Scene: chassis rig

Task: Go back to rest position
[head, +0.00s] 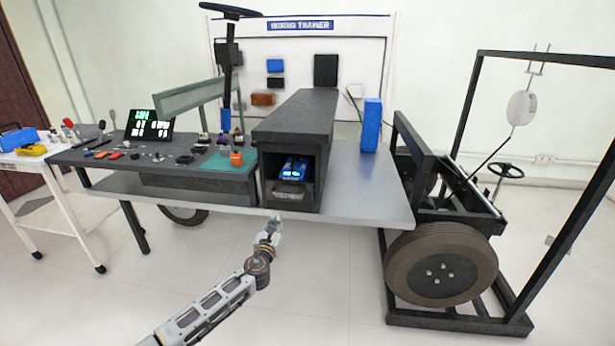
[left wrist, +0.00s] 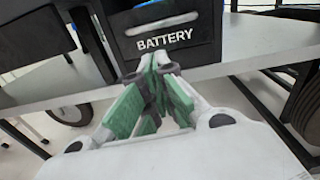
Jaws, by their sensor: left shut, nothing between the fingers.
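My left gripper (head: 275,222) is shut and empty. In the head view it is just in front of the grey bench's front edge, below the black battery box (head: 293,117). In the left wrist view its green-padded fingers (left wrist: 155,75) meet just below the BATTERY label (left wrist: 164,40). A blue unit (head: 294,168) with lit spots sits inside the box's open front. I cannot tell whether the fingertips touch the bench edge. My right gripper is in neither view.
The grey bench top (head: 340,207) ends close to my left gripper. A dark panel (head: 150,160) with switches is at left, a white cart (head: 25,160) beyond it. A wheeled chassis frame (head: 440,270) stands at right. The floor (head: 330,290) in front is clear.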

